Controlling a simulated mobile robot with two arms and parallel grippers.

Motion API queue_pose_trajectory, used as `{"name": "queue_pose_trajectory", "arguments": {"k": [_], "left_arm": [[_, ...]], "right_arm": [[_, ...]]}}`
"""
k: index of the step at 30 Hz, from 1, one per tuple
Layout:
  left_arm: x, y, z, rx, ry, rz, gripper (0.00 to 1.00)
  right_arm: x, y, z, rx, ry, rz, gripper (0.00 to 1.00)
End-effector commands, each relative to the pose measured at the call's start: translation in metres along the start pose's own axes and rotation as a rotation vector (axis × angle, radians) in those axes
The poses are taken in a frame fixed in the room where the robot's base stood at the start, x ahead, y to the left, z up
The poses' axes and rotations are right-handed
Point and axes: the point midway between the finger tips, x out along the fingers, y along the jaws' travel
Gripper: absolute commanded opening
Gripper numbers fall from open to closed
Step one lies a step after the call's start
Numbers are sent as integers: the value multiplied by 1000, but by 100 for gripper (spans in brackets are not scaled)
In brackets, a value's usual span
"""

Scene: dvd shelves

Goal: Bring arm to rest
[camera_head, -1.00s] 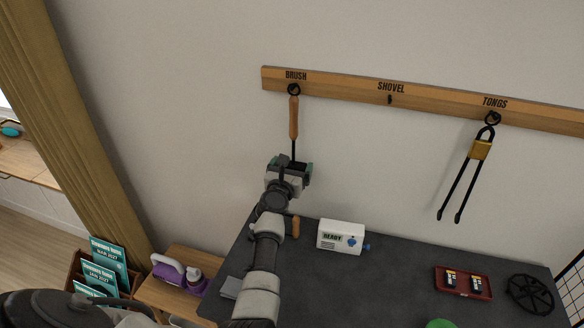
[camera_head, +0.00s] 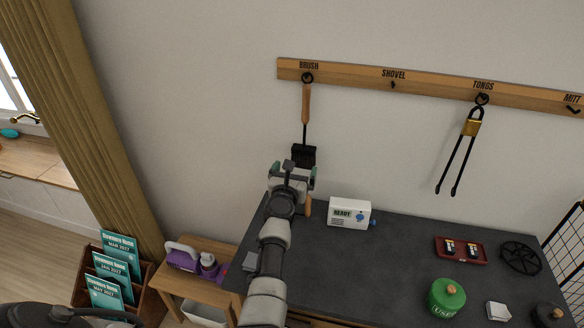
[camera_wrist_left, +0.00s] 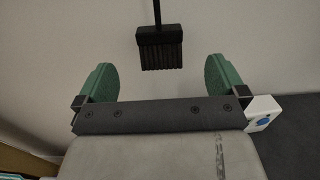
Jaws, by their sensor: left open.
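My left arm (camera_head: 271,262) reaches up over the dark table from the bottom of the head view. My left gripper (camera_head: 292,168) is open and empty, just below the brush head. In the left wrist view the green fingertips (camera_wrist_left: 160,80) stand wide apart with nothing between them. The brush (camera_head: 305,105) hangs by its handle from the hook under the label BRUSH. Its black bristled head also shows in the left wrist view (camera_wrist_left: 160,48), beyond the fingers and apart from them. My right gripper is not in view.
A wooden hook rail (camera_head: 430,88) runs along the wall. Tongs (camera_head: 463,150) hang on it; the SHOVEL hook is empty. On the table (camera_head: 390,265) are a white READY box (camera_head: 349,213), a red tray (camera_head: 461,250), a black round trivet (camera_head: 520,257) and a green jar (camera_head: 446,298).

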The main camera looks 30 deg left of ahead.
Motion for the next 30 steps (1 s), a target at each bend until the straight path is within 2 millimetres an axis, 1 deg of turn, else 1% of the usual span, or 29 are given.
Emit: {"name": "queue_pose_trajectory", "arguments": {"k": [2, 7, 8, 11, 14, 15, 17, 18, 20, 21, 24, 27, 30], "left_arm": [[0, -2, 0, -1, -1, -1, 100], [-2, -2, -1, 25, 1, -8, 100], [-5, -2, -2, 57, 3, -18, 100], [-24, -4, -9, 290, 17, -101, 100], [-65, -14, -26, 722, 40, -275, 100], [-88, -20, -35, 929, 46, -369, 100], [-126, -29, -50, 1246, 47, -528, 100], [-154, -34, -61, 1447, 40, -643, 100], [-197, -40, -74, 1725, 16, -821, 100], [-222, -41, -81, 1879, -7, -931, 100], [-275, -41, -90, 2154, -73, -1163, 100], [-316, -38, -94, 2334, -142, -1350, 100], [-350, -34, -93, 2460, -214, -1510, 100]], "right_arm": [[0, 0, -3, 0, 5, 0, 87], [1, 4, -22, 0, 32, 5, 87], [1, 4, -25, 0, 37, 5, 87], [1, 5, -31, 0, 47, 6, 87], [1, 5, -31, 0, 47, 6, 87], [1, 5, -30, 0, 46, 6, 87], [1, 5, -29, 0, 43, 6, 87], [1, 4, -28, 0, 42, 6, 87], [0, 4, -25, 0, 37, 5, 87], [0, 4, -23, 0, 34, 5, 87], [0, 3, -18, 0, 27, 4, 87], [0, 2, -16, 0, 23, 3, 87], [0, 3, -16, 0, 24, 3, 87]]}}
